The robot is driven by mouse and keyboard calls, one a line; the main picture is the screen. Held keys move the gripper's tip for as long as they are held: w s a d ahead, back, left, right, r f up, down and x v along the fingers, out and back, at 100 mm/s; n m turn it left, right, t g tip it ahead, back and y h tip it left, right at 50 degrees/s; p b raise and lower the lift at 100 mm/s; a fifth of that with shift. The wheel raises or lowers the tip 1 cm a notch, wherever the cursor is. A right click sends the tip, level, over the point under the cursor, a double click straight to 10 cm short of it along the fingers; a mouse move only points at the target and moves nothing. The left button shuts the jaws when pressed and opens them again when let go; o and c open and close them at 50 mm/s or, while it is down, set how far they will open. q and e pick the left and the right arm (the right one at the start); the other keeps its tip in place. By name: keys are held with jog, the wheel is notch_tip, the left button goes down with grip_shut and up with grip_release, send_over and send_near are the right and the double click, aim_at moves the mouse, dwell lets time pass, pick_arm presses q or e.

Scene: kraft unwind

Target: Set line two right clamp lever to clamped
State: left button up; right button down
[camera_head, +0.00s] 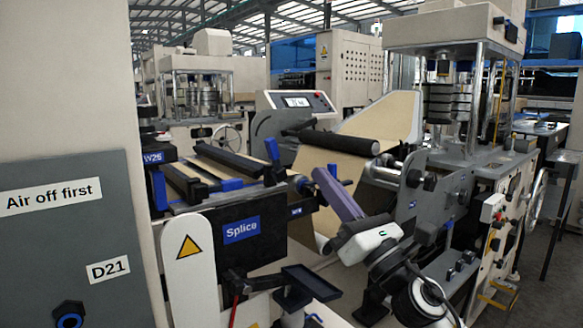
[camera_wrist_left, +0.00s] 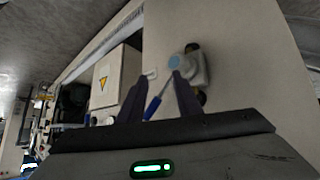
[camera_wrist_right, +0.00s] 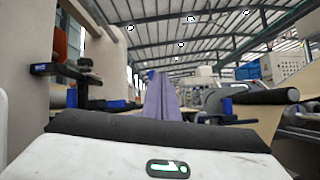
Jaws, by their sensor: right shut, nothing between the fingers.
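A blue lever (camera_head: 272,150) stands upright at the right end of the splice table's dark bars. A second blue lever (camera_head: 158,190) stands at the table's left end. I cannot tell from a label which line they belong to. My right gripper (camera_head: 318,175), with purple fingers, is shut and empty, to the right of the right lever and apart from it. Its fingers (camera_wrist_right: 160,90) fill the middle of the right wrist view, with a small blue part (camera_wrist_right: 152,74) behind their tips. My left gripper (camera_wrist_left: 159,74) shows only in the left wrist view, open with dark fingers apart.
The splice table carries a blue "Splice" sign (camera_head: 241,229). A dark roller (camera_head: 338,143) and brown web stand behind my right gripper. A grey cabinet (camera_head: 70,250) fills the left. In the left wrist view, a valve-like fitting (camera_wrist_left: 190,65) sits on a pale wall.

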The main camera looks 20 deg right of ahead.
notch_tip(320, 180, up, 6)
jog(key=w+a+n+g+y, duration=0.2)
jog(key=n+g+y, duration=0.45)
jog(key=n, duration=1.05)
jog(key=w+d+r+n+g+h, duration=0.1)
jog(key=w+d+n+g+h, duration=0.3)
jog(key=d+n, duration=0.5)
jog(key=w+a+f+t+p, duration=0.1)
jog(key=w+a+p, duration=0.1)
jog(key=w+a, duration=0.3)
jog(key=a, duration=0.4)
jog(key=shift+w+a+f+n+h, duration=0.25)
jog(key=shift+a+f+n+h, duration=0.05)
jog(key=shift+a+n+h, duration=0.1)
jog(key=shift+t, duration=0.25)
